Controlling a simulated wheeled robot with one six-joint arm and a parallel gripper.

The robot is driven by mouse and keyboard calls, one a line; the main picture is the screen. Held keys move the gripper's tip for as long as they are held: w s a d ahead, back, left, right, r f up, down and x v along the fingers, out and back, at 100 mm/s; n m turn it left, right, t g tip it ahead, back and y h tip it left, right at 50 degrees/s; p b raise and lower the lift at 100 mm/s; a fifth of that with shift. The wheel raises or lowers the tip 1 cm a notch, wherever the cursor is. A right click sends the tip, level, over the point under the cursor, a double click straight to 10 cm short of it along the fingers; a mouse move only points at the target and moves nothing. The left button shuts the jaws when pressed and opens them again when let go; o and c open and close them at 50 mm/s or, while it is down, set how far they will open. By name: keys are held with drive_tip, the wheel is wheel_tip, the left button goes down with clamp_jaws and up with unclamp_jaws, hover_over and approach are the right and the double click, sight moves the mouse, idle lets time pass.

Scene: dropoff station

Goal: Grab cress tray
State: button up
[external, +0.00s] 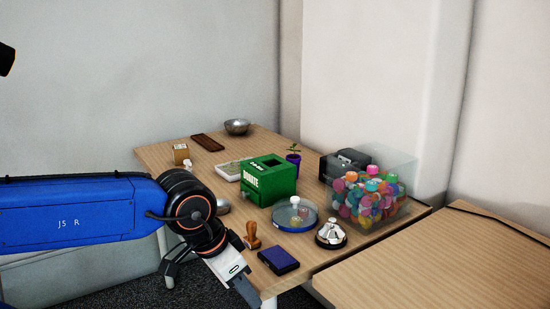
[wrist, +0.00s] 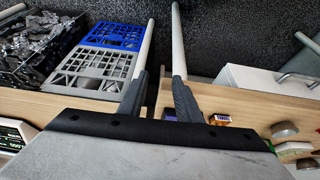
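A shallow pale tray with a greenish-white top (external: 230,170), which looks like the cress tray, lies on the table behind and left of the green donation box. The box hides part of it. I cannot make it out in the wrist view. My gripper (external: 242,287) hangs low at the table's front edge, well apart from the tray and pointing down. In the wrist view its two dark fingers stand apart with nothing between them (wrist: 160,85).
The green donation box (external: 268,180), a blue-rimmed dish (external: 295,226), a stamp (external: 252,236), an ink pad (external: 278,261), a bell (external: 330,234) and a clear bin of colourful caps (external: 375,200) crowd the table. The wrist view shows crates (wrist: 85,72) on another surface.

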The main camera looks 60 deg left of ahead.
drive_tip(key=o, duration=1.8)
drive_tip(key=shift+c, duration=0.2)
drive_tip(key=shift+r, duration=0.1)
